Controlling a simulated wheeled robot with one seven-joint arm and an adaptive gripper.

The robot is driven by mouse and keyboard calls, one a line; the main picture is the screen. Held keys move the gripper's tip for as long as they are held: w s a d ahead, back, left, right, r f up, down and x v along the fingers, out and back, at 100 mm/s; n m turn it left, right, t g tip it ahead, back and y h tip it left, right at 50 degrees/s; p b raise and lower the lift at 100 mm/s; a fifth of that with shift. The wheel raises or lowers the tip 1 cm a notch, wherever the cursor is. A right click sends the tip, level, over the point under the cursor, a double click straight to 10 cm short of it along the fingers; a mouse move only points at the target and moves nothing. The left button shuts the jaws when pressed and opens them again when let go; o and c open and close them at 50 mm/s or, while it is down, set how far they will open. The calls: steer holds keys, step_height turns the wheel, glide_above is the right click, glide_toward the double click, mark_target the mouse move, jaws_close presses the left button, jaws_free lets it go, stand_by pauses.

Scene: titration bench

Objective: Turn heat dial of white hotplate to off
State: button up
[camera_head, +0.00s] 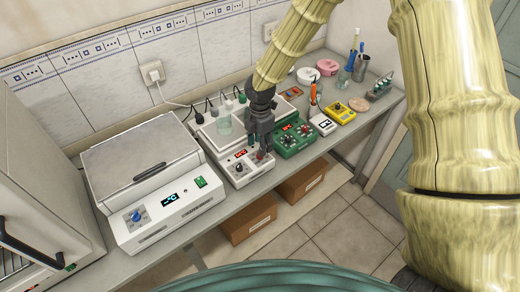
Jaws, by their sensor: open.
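The white hotplate (232,150) stands on the bench near the middle, with a red lit display on its sloped front. No label shows which is the heat dial. My gripper (262,148) points down with open fingers at the reddish dial and partly hides it. I cannot tell whether the fingers touch it. The dial settings are too small to read.
A larger white lidded unit (150,165) with a blue knob stands left. A green hotplate (293,139) is close on the right, with a small white meter (322,124) and yellow box (339,113) beyond. Plugs and cables line the wall behind. The bench front edge is near.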

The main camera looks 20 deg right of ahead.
step_height(320, 180, up, 8)
steer(key=shift+f, duration=0.25)
stand_by(0.5)
